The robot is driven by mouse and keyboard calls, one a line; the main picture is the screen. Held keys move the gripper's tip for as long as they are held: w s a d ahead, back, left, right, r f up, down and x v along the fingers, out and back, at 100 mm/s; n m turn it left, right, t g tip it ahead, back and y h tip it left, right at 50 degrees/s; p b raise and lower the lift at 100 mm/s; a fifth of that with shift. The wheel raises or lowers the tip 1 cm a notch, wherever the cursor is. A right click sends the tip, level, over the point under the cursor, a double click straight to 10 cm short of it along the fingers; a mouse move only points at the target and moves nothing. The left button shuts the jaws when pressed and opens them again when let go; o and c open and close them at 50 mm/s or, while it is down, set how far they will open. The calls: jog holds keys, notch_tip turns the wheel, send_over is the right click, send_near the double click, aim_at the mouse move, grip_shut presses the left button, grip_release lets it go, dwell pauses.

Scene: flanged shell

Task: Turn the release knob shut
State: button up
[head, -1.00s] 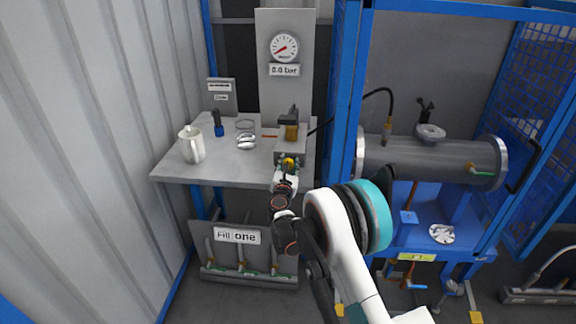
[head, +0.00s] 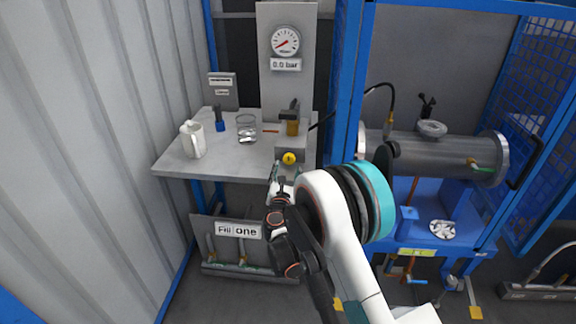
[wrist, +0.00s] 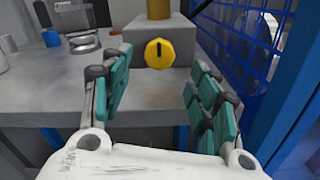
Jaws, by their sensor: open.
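The yellow release knob (head: 289,158) sits on the front face of a grey pump block (head: 291,146) on the grey bench. In the wrist view the knob (wrist: 159,53) shows a dark pointer mark that stands about upright. My gripper (head: 283,172) is just below and in front of the knob in the head view. In the wrist view my gripper (wrist: 160,90) is open, with its teal-padded fingers spread left and right. The knob lies beyond the gap between them, and neither finger appears to touch it.
A gauge (head: 285,41) above a "0.0 bar" label stands behind the block. A white jug (head: 193,139), a glass (head: 246,127) and a blue-based tool (head: 219,120) stand on the bench (head: 185,164). A blue frame post (head: 344,90) rises close on the right.

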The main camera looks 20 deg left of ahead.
jog(key=v, duration=0.3)
jog(key=shift+s+d, duration=0.1)
jog(key=shift+s, duration=0.2)
